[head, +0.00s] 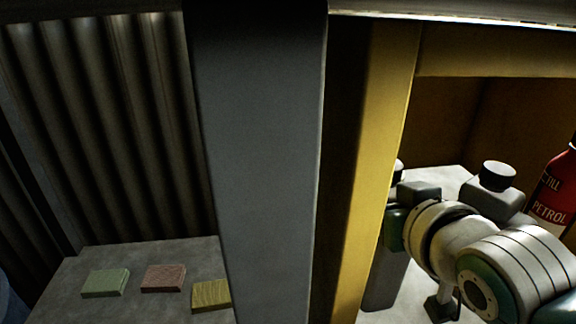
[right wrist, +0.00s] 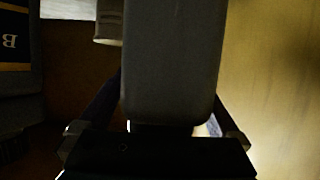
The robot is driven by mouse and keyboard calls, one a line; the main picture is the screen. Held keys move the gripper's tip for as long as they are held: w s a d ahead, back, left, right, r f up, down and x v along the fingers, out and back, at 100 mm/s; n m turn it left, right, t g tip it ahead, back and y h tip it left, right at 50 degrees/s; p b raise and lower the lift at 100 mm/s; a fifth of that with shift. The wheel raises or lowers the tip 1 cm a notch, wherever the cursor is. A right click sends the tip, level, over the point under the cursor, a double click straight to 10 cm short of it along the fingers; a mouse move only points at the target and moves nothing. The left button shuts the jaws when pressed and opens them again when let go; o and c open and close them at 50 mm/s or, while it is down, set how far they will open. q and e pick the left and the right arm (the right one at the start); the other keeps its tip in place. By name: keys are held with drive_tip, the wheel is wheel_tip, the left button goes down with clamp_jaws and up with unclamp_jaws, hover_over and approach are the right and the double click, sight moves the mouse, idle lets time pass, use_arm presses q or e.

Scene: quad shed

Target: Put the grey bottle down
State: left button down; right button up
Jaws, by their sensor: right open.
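A dark grey body, which looks like the grey bottle (head: 384,285), stands upright on the pale shelf in the head view, partly hidden by the yellow post and my right arm. In the right wrist view the grey bottle (right wrist: 172,60) fills the middle, between the fingers of my right gripper (right wrist: 165,125). The jaws are open; whether a finger touches the bottle cannot be told. In the head view my right gripper (head: 397,220) is mostly hidden behind its wrist. My left gripper is not in view.
A grey container with a black cap (head: 492,200) stands behind my right arm, with a red petrol bottle (head: 552,195) at the right. A yellow post (head: 378,150) and a grey post (head: 258,160) stand close by. Green, red and yellow blocks (head: 105,282) lie on the left surface.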

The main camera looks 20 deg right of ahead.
drive_tip(key=shift+r, duration=0.1)
drive_tip(key=shift+s+a+r+p, duration=0.1)
drive_tip(key=shift+s+r+p, duration=0.1)
drive_tip(key=shift+s+p, duration=0.15)
drive_tip(key=s+a+n+g+y+p, duration=0.1)
drive_tip(key=s+a+n+g+p, duration=0.1)
drive_tip(key=s, duration=0.8)
drive_tip(key=s+a+r+n+g+y+p, duration=0.1)
drive_tip(key=s+a+g, duration=0.4)
drive_tip(key=s, duration=0.6)
drive_tip(key=shift+s+a+r+n+g+y+p, duration=0.3)
drive_tip(key=shift+n+g+y+p, duration=0.4)
drive_tip(key=shift+g, duration=0.5)
